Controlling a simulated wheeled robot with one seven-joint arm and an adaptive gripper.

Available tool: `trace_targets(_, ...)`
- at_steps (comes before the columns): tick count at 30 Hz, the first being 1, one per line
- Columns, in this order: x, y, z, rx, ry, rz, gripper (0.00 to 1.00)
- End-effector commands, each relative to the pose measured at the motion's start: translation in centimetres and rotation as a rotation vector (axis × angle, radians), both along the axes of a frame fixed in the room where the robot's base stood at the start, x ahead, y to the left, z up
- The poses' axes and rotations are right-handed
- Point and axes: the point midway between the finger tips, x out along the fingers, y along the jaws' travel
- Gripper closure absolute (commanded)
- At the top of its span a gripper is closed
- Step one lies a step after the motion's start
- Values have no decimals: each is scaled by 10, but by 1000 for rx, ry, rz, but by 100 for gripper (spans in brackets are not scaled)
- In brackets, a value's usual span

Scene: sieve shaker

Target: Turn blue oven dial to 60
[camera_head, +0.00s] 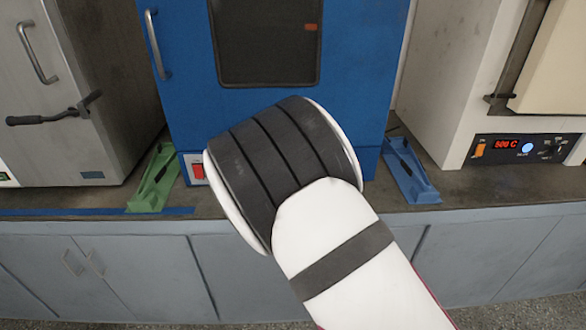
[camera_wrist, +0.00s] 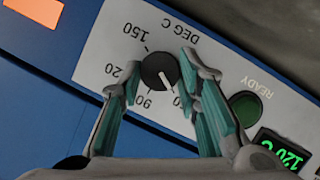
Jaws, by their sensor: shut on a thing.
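The blue oven (camera_head: 355,75) stands in the middle of the head view. My arm covers most of its lower control panel there, and my gripper and the dial are hidden. In the wrist view the black dial (camera_wrist: 159,71) sits on the white panel (camera_wrist: 105,45), with upside-down marks 150, 120, 90 and a partly hidden number ending in 0. The dial's white pointer line points down-right towards that partly hidden number. My gripper (camera_wrist: 160,73) has a finger on each side of the dial and is shut on it.
A green READY lamp (camera_wrist: 244,108) and a green display (camera_wrist: 284,150) reading 120 C are right of the dial. A red switch (camera_head: 197,171) shows at the panel's left. Green (camera_head: 153,185) and blue (camera_head: 410,175) stands flank the oven. Grey (camera_head: 80,130) and cream (camera_head: 440,100) ovens stand beside it.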

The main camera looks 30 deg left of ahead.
Motion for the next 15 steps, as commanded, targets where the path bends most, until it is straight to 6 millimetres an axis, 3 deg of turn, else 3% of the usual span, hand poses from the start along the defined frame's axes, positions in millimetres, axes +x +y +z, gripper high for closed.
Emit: trace_targets(15, 1, 0, 1, -39, -28, 0, 97)
